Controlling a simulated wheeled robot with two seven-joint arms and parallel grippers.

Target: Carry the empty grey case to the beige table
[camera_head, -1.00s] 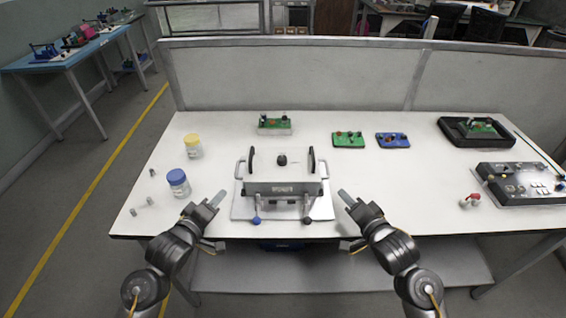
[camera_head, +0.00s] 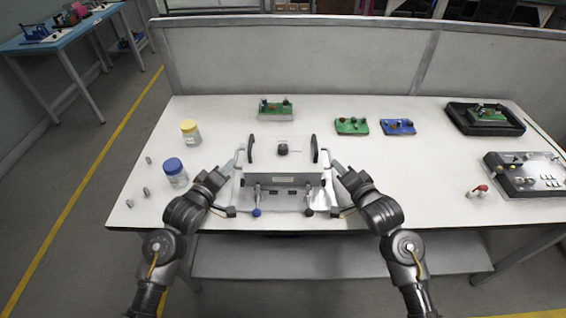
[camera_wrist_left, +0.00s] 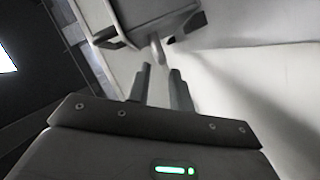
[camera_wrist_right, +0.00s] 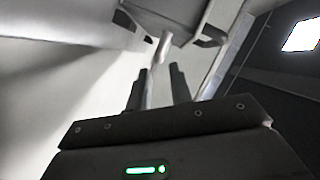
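The grey case (camera_head: 283,180) sits on a white-topped workbench (camera_head: 220,125), with a handle on each side, two dark upright pads and a small black knob above it. My left gripper (camera_head: 235,167) is beside its left handle. In the left wrist view, the two fingers (camera_wrist_left: 158,78) are apart, with the handle (camera_wrist_left: 157,47) just ahead of the gap. My right gripper (camera_head: 337,168) is beside the right handle. In the right wrist view, its fingers (camera_wrist_right: 157,78) are apart, with that handle (camera_wrist_right: 163,47) just ahead. I cannot make out a clearly beige table or the case's inside.
A blue-lidded jar (camera_head: 175,173) and a yellow-lidded jar (camera_head: 190,132) stand left of the case. Circuit boards (camera_head: 352,126) lie behind and to the right. A control panel (camera_head: 525,175) is at far right. A low partition (camera_head: 300,58) backs the bench. A blue table (camera_head: 60,48) stands at far left.

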